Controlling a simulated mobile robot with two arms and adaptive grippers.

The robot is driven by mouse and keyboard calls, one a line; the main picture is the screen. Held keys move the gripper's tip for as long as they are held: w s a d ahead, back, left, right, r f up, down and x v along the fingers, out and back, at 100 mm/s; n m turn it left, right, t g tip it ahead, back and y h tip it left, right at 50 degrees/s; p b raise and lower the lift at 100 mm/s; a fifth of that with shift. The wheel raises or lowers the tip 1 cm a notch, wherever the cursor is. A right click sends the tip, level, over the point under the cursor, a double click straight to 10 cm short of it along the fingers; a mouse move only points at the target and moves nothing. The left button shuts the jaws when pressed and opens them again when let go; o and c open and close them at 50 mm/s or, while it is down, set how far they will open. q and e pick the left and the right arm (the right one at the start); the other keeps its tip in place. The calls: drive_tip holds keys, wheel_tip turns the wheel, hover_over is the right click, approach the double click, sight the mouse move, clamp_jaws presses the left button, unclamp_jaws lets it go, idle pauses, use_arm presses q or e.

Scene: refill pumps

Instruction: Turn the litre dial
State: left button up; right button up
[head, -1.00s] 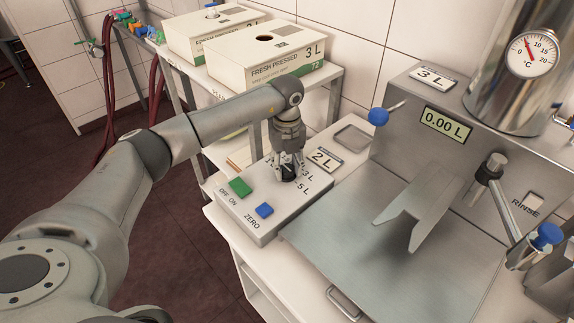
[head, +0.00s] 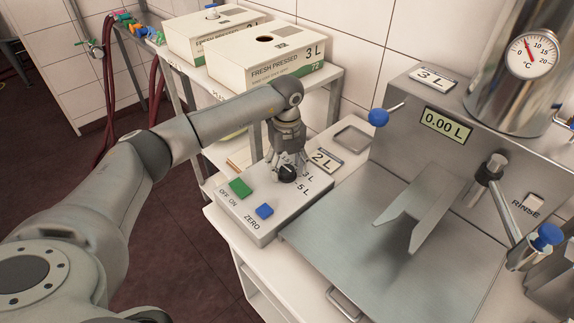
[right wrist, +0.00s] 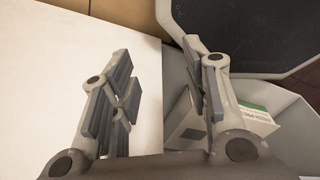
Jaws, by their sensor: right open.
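The box carries a green switch (head: 240,188) and a blue zero button (head: 264,211). A display (head: 444,124) reads 0.00 L. Juice cartons (head: 265,60) stand on the rack behind my left arm. A small carton (right wrist: 230,125) lies in a grey bin.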

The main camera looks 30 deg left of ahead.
sight(287, 169)
use_arm(q)
wheel_tip(287, 169, up, 12)
idle(0.6)
drive_tip(key=shift+f, duration=0.15)
idle(0.4)
